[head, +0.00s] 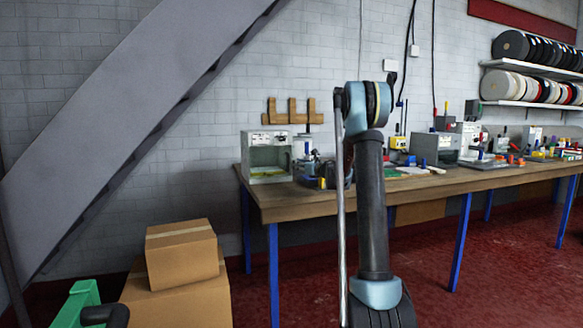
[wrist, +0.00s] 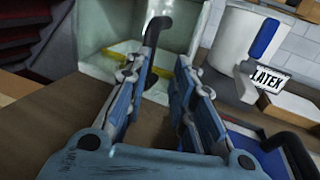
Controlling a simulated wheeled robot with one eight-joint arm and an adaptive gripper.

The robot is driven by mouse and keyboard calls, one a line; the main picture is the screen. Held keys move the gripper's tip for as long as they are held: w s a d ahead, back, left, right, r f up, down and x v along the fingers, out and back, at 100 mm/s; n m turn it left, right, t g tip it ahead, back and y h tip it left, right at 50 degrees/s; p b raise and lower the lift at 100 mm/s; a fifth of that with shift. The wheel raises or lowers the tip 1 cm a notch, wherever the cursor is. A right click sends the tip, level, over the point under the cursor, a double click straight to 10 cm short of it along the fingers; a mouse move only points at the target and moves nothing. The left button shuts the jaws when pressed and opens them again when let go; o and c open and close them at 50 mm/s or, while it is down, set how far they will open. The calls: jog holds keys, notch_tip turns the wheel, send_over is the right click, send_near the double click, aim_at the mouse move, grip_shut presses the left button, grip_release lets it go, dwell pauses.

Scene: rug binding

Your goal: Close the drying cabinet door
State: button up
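The drying cabinet appears to be the pale box (head: 267,160) at the left end of the workbench, with its front open and its interior showing. In the wrist view the pale cabinet (wrist: 100,28) is just ahead, with a yellow strip along its floor. A dark curved bar (wrist: 153,32), perhaps the door's handle, stands ahead of my gripper (wrist: 160,70), lined up between its blue fingers. The fingers are apart with a clear gap; I cannot tell whether they touch the bar. The door panel itself is not clearly seen. My arm hides part of the bench in the head view.
A white latex pot (wrist: 232,50) stands close on the right in the wrist view. The wooden workbench (head: 300,205) carries several machines to the right. Cardboard boxes (head: 180,255) are stacked at the lower left. Red floor (head: 430,285) is open in front of the bench.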

jog(key=shift+v, duration=2.2)
